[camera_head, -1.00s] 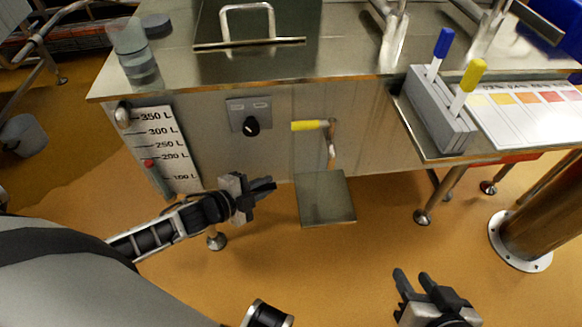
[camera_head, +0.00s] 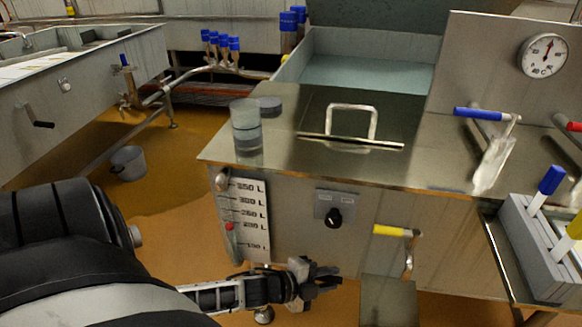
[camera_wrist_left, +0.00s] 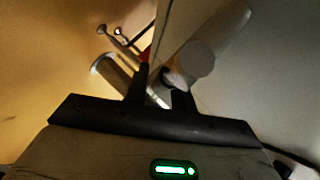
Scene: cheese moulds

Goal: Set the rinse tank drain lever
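The steel rinse tank (camera_head: 290,233) has a level gauge (camera_head: 247,217), a black knob (camera_head: 334,216) and a yellow-handled lever (camera_head: 397,231) on its front. The yellow handle points left, roughly level, from a metal stem (camera_head: 408,262). My left gripper (camera_head: 335,277) is low in front of the tank, below the knob, left of and lower than the yellow handle, apart from it. Its fingers are spread in the left wrist view (camera_wrist_left: 160,92). A pale grey cylinder (camera_wrist_left: 198,60) shows beyond them; I cannot tell what it is. My right gripper is out of view.
A lid with a handle (camera_head: 352,121) and clear cups (camera_head: 246,130) sit there too. A grey holder (camera_head: 540,245) juts out at front right. A grey plate (camera_head: 388,300) is below the yellow lever.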

